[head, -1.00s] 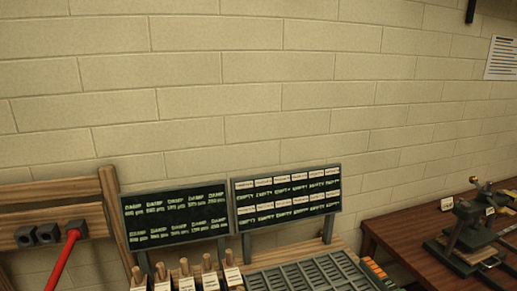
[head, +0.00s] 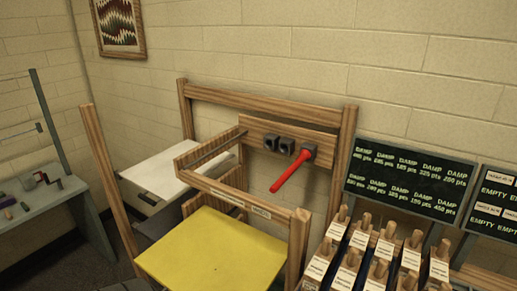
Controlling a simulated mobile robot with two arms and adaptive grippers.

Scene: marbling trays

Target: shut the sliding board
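A wooden frame (head: 262,103) stands against the wall in the middle of the head view. A flat yellow board (head: 208,252) lies at its front, below a rail (head: 225,193) with small labels I cannot read. A wooden back panel (head: 250,133) carries dark grey blocks and a red handle (head: 292,171) that slants down toward the front. A white board (head: 160,168) lies at the frame's left side. Nothing marks which of these is the sliding board, and I cannot tell how far any board is pulled out. Neither of my grippers is in view.
Right of the frame stands a rack of wooden-handled, labelled tools (head: 378,252) below a dark display (head: 408,180). A grey bench (head: 45,205) with small objects is at the left. Dark floor (head: 85,268) shows between bench and frame. A framed picture (head: 118,27) hangs above.

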